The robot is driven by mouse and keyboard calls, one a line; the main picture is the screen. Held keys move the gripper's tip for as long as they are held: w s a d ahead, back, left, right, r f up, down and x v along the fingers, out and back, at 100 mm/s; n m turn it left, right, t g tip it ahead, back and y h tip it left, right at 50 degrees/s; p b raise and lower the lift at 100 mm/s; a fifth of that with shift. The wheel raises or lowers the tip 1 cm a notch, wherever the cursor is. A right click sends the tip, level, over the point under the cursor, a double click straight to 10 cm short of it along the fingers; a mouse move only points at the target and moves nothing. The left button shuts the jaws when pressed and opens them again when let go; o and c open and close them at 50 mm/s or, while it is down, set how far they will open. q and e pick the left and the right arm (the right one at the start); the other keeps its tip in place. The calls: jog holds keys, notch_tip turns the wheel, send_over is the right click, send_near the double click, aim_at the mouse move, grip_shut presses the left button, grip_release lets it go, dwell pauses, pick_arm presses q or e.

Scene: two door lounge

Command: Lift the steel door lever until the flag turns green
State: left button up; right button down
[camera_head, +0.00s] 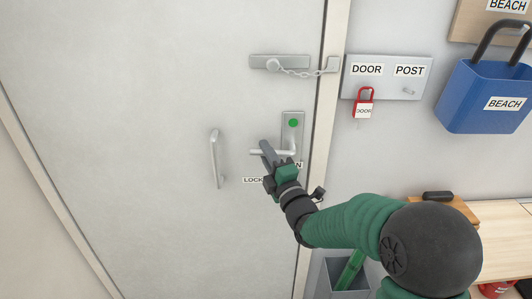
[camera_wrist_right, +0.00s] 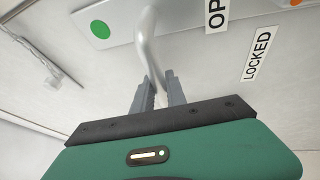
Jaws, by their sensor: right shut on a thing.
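The steel door lever (camera_head: 256,152) is on a plate (camera_head: 286,116) near the right edge of the white door. It lies roughly level, pointing left. The round flag (camera_head: 293,123) above it is green; the right wrist view also shows the green flag (camera_wrist_right: 100,29). My right gripper (camera_head: 266,147) is at the lever. In the right wrist view, the lever (camera_wrist_right: 149,45) runs down between the two fingers of my right gripper (camera_wrist_right: 158,86), which are shut on it. The fingers hide part of the lever. My left gripper is in neither view.
A fixed pull handle (camera_head: 215,158) stands left of the lever. A door chain (camera_head: 295,72) spans to the frame above. A bench (camera_head: 505,238) is lower right.

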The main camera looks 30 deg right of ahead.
jog(key=shift+d+f, duration=0.15)
jog(key=shift+f, duration=0.05)
jog(key=shift+r+m+b, duration=0.15)
jog(key=shift+m+b, duration=0.35)
jog(key=shift+b, duration=0.25)
jog(key=shift+s+r+m+t+h+b, duration=0.1)
jog(key=shift+r+m+t+h+b, duration=0.15)
jog(key=shift+m+h+b, duration=0.25)
jog(key=shift+r+m+t+h+b, duration=0.2)
jog(key=shift+m+h+b, duration=0.1)
jog(key=shift+m+b, duration=0.4)
jog(key=m+b, duration=0.1)
jog(key=r+m+h+b, duration=0.1)
jog(key=m, duration=0.1)
jog(key=shift+s+d+r, duration=0.15)
jog(key=shift+d+r, duration=0.05)
jog(key=shift+d, duration=0.1)
jog(key=shift+s+d+r+m+h+b, duration=0.15)
jog(key=shift+r+m+h+b, duration=0.2)
jog(key=shift+m+h+b, duration=0.2)
